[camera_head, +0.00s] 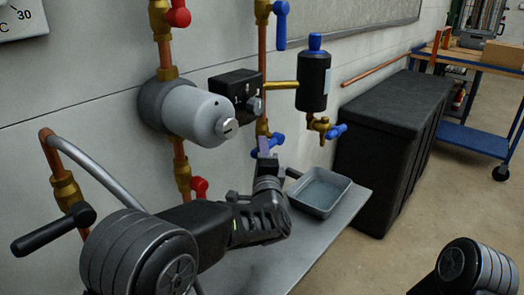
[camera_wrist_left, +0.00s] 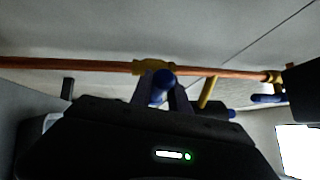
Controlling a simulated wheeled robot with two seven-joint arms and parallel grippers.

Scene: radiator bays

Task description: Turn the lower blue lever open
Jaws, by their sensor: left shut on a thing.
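The lower blue lever (camera_head: 277,139) sits on a brass valve (camera_head: 262,128) low on the right copper pipe, below the black box. In the head view it sticks out from the pipe, partly hidden by my left gripper (camera_head: 266,152). In the left wrist view the blue lever (camera_wrist_left: 163,87) lies between the two fingers of my left gripper (camera_wrist_left: 162,94), which are shut on it. The brass valve body (camera_wrist_left: 152,67) on the copper pipe shows just behind it. My right gripper is out of the picture; only part of my right arm shows at the lower right.
An upper blue lever (camera_head: 281,24) hangs beside the same pipe. A black cylinder (camera_head: 314,80) with a blue-handled tap (camera_head: 336,131) stands out to the right. Red levers (camera_head: 199,188) sit on the left pipe. A grey tray (camera_head: 321,192) rests on the shelf (camera_head: 320,238) below.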

